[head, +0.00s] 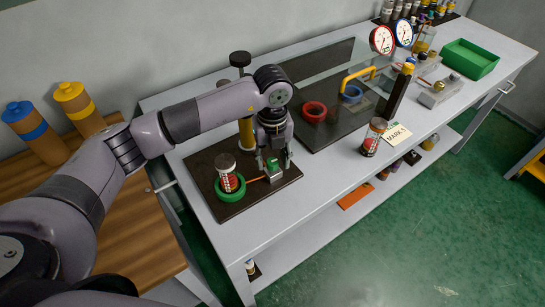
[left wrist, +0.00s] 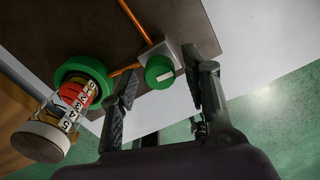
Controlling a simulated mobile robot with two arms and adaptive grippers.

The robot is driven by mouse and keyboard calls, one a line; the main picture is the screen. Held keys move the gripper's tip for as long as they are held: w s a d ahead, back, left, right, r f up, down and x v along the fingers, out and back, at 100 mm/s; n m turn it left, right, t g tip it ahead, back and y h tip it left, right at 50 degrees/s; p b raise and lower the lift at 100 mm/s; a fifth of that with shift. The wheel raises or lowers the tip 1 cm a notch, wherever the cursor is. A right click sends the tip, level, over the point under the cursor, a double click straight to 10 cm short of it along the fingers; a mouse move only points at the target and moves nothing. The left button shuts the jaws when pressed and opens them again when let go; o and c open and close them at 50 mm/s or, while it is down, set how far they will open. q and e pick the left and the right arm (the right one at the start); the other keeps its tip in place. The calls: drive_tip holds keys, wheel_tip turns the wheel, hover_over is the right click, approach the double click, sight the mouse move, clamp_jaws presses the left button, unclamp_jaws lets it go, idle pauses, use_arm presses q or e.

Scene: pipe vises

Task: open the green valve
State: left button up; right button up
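The green valve (head: 273,163) is a small green knob on a grey metal block at the right front of a dark brown board (head: 243,204). In the left wrist view the green valve (left wrist: 160,72) shows a pale mark on its face. My left gripper (head: 275,168) is above the block, pointing down, with its fingers apart. In the left wrist view the left gripper (left wrist: 163,80) has one finger on each side of the knob, and I see no clear contact. My right gripper is out of view.
A capped jar (head: 226,167) with red contents stands in a green ring (head: 231,190) on the board, close to the gripper. A copper pipe (left wrist: 132,16) runs to the valve block. A second dark board with red ring (head: 314,111) and blue ring lies further right.

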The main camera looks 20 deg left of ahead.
sight(273, 161)
use_arm(q)
wheel_tip(273, 161, up, 12)
idle(0.7)
drive_tip(key=shift+f, duration=0.1)
idle(0.3)
